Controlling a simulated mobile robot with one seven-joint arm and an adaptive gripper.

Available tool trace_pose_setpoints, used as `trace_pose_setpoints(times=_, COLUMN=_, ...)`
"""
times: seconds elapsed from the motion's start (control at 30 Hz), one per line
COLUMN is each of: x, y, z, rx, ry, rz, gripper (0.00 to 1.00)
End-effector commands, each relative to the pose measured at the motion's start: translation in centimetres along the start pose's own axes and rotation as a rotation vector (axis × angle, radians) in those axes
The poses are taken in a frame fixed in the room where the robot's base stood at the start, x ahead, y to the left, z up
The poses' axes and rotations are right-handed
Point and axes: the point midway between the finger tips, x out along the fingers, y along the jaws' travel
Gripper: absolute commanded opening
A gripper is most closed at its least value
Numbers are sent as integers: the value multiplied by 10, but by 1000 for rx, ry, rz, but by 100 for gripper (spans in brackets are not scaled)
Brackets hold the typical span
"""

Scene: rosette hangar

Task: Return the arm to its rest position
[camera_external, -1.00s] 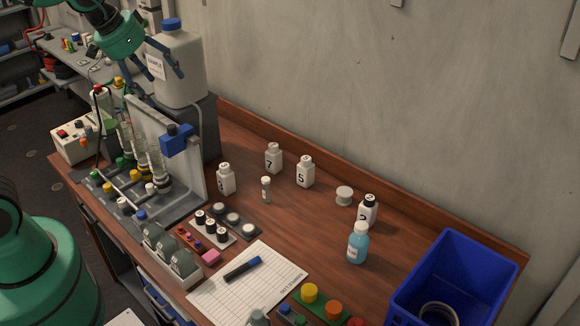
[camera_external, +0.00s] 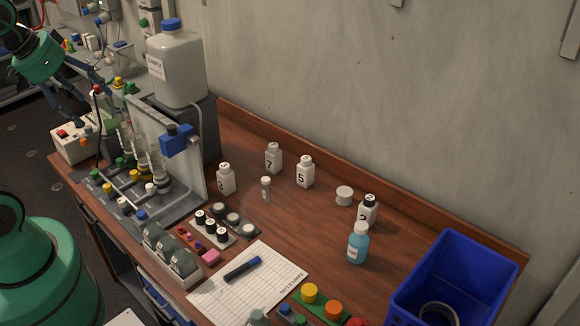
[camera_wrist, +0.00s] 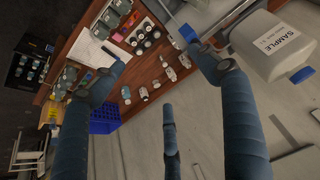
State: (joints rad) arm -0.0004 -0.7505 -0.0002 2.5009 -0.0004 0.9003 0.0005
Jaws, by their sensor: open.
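My gripper (camera_external: 82,98) is at the upper left in the external view, beside the left end of the bench and above its top. Its dark blue fingers are spread and hold nothing. In the wrist view the fingers (camera_wrist: 160,82) also stand wide apart with nothing between them. The bench (camera_external: 310,225) lies beyond them, seen from an odd tilted angle. The gripper's far side is partly hidden behind other things at the left picture edge.
A large white sample jug (camera_external: 178,75) with a blue cap stands close right of the gripper. A rack of valves and glass columns (camera_external: 150,190) is just below. Several white bottles, a blue-liquid bottle (camera_external: 357,245) and a blue bin (camera_external: 450,285) stand farther right.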

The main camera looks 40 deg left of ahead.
Motion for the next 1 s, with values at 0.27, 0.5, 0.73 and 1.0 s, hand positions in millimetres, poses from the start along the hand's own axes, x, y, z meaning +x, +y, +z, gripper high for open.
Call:
trace_pose_setpoints(times=0.27, x=10, y=0, z=5, rx=0, ry=0, rz=0, gripper=75)
trace_pose_setpoints(times=0.5, x=39, y=0, z=21, rx=0, ry=0, rz=0, gripper=75)
trace_pose_setpoints(times=0.73, x=66, y=0, z=35, rx=0, ry=0, rz=0, gripper=75)
trace_pose_setpoints(times=1.0, x=74, y=0, z=39, rx=0, ry=0, rz=0, gripper=75)
